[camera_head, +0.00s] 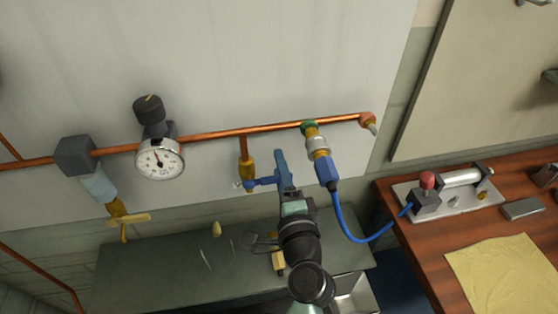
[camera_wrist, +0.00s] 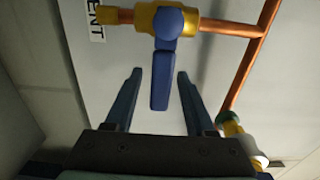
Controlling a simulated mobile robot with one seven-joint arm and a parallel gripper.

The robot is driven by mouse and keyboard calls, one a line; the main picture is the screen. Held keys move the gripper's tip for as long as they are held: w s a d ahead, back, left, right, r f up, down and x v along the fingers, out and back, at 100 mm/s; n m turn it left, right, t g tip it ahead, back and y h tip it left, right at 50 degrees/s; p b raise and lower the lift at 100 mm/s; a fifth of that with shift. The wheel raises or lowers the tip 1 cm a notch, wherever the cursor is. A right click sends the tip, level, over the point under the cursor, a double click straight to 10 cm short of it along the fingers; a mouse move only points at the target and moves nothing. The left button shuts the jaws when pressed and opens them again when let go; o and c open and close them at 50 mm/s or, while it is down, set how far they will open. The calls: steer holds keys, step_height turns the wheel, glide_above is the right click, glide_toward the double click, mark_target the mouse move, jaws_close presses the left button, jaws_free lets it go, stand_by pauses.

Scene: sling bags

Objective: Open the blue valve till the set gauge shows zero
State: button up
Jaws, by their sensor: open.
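The blue valve has a brass body (camera_wrist: 178,20) and a blue lever (camera_wrist: 159,88) in the wrist view. In the head view the blue lever (camera_head: 264,181) reaches right from its brass fitting below the copper pipe. My gripper (camera_wrist: 160,74) is open, with one finger on each side of the lever in the wrist view. I see a gap on both sides and no clear contact. In the head view my gripper (camera_head: 282,157) is at the lever's right end and partly hides it. The round white gauge (camera_head: 159,159) hangs left of the valve; its dark needle points up and slightly left.
A copper pipe (camera_head: 215,137) runs along the pale panel. A blue hose (camera_head: 348,226) drops from a coupling (camera_head: 317,145) right of my gripper to a pump (camera_head: 426,196) on the wooden bench (camera_head: 400,218). A yellow-handled valve (camera_head: 127,218) is at the left.

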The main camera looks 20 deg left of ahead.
steer(key=shift+w+a, duration=0.4)
steer(key=shift+w, duration=0.2)
jaws_close()
stand_by(1.1)
